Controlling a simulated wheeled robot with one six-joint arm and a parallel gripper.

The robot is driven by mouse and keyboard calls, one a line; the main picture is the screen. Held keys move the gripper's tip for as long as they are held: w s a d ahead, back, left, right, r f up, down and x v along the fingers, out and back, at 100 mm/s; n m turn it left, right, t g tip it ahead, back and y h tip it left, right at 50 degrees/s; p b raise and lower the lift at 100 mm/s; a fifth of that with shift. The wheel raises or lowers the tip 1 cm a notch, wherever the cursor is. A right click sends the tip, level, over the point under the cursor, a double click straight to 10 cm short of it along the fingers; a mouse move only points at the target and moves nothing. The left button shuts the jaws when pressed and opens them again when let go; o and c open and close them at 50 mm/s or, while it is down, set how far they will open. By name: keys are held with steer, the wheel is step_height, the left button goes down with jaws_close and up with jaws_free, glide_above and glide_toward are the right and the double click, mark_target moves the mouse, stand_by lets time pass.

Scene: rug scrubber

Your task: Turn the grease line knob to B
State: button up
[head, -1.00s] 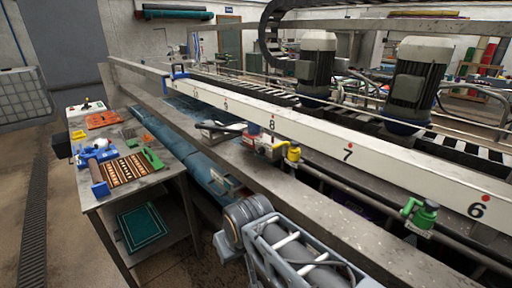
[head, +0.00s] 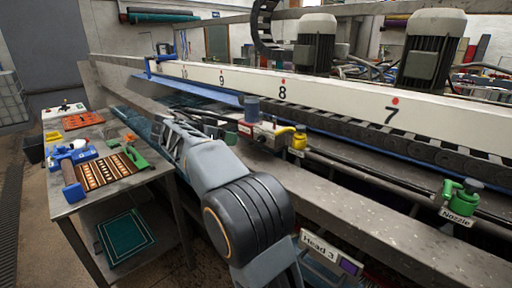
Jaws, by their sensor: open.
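I cannot single out a grease line knob or a letter B. A small valve unit (head: 266,132) sits on the machine's side rail, with a blue cylinder (head: 251,109) on top, a red label (head: 245,128) too small to read, and a yellow fitting (head: 299,139) at its right. A green fitting (head: 463,199) with a "Nozzle" label (head: 456,217) is farther right. My arm (head: 205,163) reaches up and left from the bottom, its far end just left of the valve unit. I cannot make out my gripper's jaws there.
A metal table (head: 150,178) at left holds a patterned rug piece (head: 105,171), blue and green tools, and an orange item (head: 83,120). The long numbered white beam (head: 340,101) and the grey rail (head: 400,240) run across. A "Head 3" sign (head: 319,247) hangs at the lower middle.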

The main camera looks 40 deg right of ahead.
mark_target(260, 140)
steer(key=p+x, duration=0.2)
steer(key=x, duration=1.1)
steer(key=shift+d, duration=0.35)
steer(key=shift+c, duration=0.4)
steer(key=c, duration=0.8)
